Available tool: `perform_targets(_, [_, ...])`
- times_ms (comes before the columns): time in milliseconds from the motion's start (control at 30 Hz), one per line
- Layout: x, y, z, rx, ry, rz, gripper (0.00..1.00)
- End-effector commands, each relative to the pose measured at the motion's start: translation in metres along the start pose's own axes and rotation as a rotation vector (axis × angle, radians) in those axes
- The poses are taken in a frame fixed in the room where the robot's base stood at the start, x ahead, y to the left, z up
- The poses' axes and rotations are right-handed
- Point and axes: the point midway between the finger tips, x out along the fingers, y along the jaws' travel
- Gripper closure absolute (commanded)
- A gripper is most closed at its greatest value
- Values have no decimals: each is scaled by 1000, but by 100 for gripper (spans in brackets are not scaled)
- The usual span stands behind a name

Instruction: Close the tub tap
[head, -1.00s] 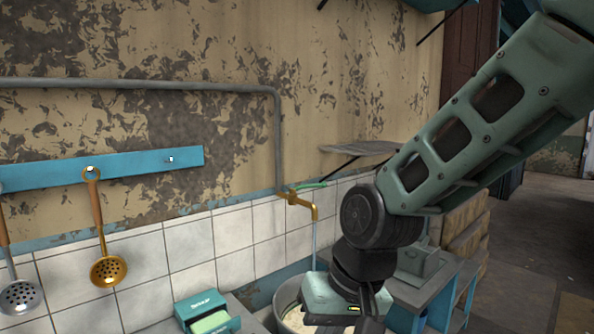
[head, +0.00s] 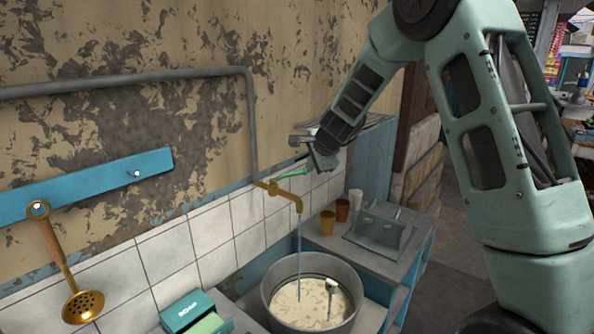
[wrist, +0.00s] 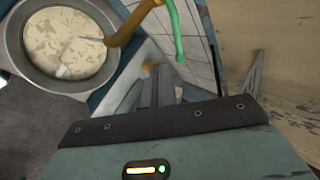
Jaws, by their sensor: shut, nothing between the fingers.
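The brass tub tap (head: 282,194) sticks out from the tiled wall, with a green lever handle (head: 291,173) on top. Water runs from its spout into the metal tub (head: 270,306), which holds a pale, cloudy liquid. In the wrist view the tap (wrist: 132,27) and its green handle (wrist: 176,30) show at the top, beside the tub (wrist: 30,68). My gripper (head: 309,166) is raised just right of the handle, close to its free end; I cannot tell whether they touch. In the wrist view its fingers (wrist: 155,84) are together and empty.
A grey pipe (head: 252,120) runs down the wall behind the tap. Cups (head: 342,210) and a grey dish rack (head: 380,232) stand on the counter at right. A teal soap box (head: 188,310) is left of the tub.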

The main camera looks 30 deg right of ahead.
Motion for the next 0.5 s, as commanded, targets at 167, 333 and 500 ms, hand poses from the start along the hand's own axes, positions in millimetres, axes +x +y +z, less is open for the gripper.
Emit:
perform_targets(167, [38, 1, -1, 3, -1, 3, 100])
perform_targets(333, [62, -8, 1, -1, -1, 1, 100])
perform_targets(500, [78, -20, 1, -2, -2, 1, 100])
